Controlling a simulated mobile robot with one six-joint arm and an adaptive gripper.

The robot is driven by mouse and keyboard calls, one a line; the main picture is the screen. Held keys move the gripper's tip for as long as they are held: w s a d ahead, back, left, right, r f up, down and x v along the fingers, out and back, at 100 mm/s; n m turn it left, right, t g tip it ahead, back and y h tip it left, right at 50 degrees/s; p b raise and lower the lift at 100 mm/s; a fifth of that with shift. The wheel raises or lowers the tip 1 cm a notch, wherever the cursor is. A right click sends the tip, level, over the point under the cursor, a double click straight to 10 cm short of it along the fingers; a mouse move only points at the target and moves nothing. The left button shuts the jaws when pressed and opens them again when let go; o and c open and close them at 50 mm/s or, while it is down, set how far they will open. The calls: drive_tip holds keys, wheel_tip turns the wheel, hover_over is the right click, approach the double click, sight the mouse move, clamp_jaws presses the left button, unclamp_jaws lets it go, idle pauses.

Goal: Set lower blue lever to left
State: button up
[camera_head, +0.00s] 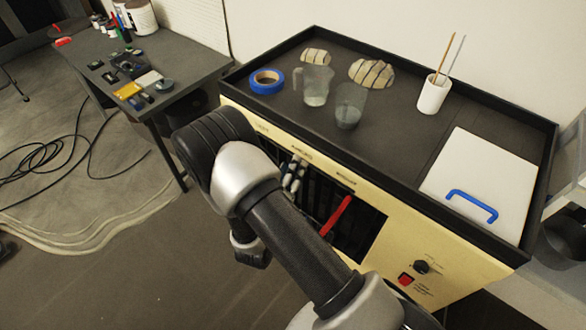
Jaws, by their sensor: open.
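The lower blue lever is not visible. My arm covers part of the dark slotted opening (368,235) in the front of the cream machine. A red lever (337,214) sticks out of this opening, tilted up to the right. My gripper (294,176) seems to show only as grey and black finger parts beyond my arm, at the upper left of the opening. The rest of it is hidden behind the arm. Its fingers look apart, and nothing is seen between them. I cannot tell whether it touches anything.
The machine's black tray top (400,120) holds blue tape (267,81), clear beakers (316,86), a white cup (433,94) and a white lid with a blue handle (472,204). A black knob (421,267) and red switch (405,279) sit right. A side table (190,72) stands left.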

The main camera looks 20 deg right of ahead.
drive_tip(key=shift+w+d, duration=0.25)
drive_tip(key=shift+w, duration=0.15)
clamp_jaws()
idle(0.4)
